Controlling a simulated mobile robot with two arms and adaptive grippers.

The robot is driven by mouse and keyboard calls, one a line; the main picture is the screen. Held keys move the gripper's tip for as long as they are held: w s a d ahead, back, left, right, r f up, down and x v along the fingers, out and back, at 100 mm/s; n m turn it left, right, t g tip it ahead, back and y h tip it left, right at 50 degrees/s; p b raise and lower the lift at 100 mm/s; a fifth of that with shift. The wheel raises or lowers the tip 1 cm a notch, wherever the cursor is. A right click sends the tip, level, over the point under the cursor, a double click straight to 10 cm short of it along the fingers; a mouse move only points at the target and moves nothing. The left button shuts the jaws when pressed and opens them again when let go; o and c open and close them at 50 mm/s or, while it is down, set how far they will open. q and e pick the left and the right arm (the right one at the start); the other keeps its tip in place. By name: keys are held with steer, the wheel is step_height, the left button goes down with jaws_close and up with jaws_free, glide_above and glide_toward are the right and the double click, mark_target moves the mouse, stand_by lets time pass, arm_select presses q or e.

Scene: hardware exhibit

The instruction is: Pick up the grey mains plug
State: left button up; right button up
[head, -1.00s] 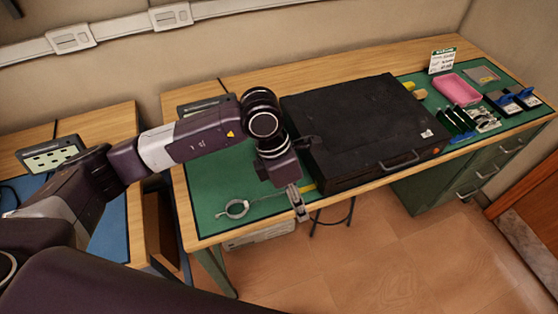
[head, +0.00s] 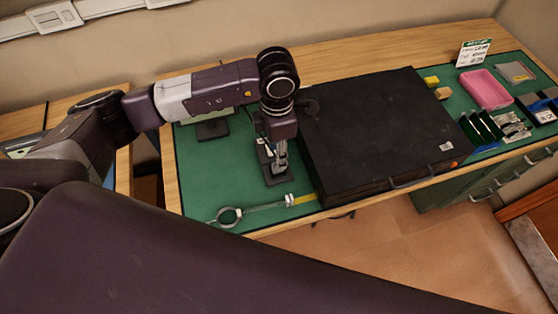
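I cannot make out a grey mains plug for certain. My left gripper (head: 280,166) points down over the left part of the green mat, close to the left side of the big black case (head: 375,135). Its fingers are small here, and I cannot tell whether they are open, shut or holding something. A small dark object with a pale part (head: 268,176) shows around and beneath the fingers, partly hidden by them. My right gripper is not in view.
A ring-ended metal tool (head: 230,216) and a yellow strip (head: 305,199) lie near the front edge. A pink tray (head: 486,88), a sign (head: 474,52) and several small items stand at the right. Bare green mat (head: 205,175) shows at the left.

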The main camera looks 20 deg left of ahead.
arm_select(q)
steer(key=f+p, duration=0.2)
steer(key=f, duration=0.1)
steer(key=shift+s+f, duration=0.1)
steer(key=shift+s, duration=0.2)
steer(key=shift+w+f, duration=0.25)
steer(key=shift+f, duration=0.8)
steer(key=c, duration=0.8)
steer(key=shift+c, duration=0.7)
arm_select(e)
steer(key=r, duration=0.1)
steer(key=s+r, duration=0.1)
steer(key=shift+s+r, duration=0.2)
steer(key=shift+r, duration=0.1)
